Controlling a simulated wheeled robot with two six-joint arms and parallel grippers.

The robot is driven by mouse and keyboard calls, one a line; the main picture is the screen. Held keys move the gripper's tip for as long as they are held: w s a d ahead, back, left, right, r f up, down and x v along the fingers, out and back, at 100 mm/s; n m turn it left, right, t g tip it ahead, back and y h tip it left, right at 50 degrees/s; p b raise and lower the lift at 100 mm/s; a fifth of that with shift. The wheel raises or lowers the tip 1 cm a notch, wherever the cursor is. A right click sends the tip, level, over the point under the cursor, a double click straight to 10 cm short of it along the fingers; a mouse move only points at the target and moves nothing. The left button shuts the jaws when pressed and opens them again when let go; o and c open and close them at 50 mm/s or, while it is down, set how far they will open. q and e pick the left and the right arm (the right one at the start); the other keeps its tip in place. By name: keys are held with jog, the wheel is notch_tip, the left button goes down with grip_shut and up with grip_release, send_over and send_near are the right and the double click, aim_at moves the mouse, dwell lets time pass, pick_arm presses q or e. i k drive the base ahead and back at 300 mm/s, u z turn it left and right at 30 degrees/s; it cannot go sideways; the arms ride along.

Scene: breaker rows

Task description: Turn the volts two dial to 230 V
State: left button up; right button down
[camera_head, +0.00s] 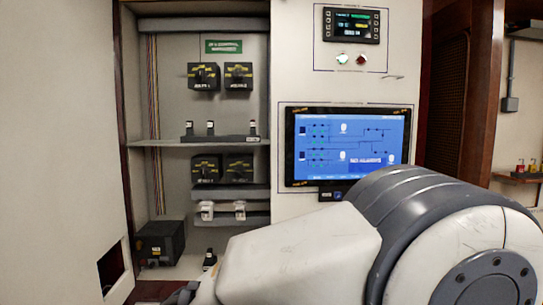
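Two black dials with yellow markings sit side by side on the upper panel of the open cabinet. The right one (238,76) appears to be the volts two dial, with a small label under it that is hard to read. The left one (204,76) looks alike. The knob settings are too small to read. My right arm comes in from the right across the lower front. A dark part at its far end, probably my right gripper (184,293), shows at the bottom edge, well below the dials; its fingers cannot be made out. My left gripper is out of view.
Another pair of black dials (221,169) sits below the shelf (195,143). Small switches (211,128) line the shelf, and white-fronted ones (222,210) sit lower. A blue screen (350,148) and a small display (351,25) are on the right panel. A black box (160,241) stands low left.

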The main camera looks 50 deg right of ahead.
aim_at(238, 76)
jog(key=z, duration=1.4)
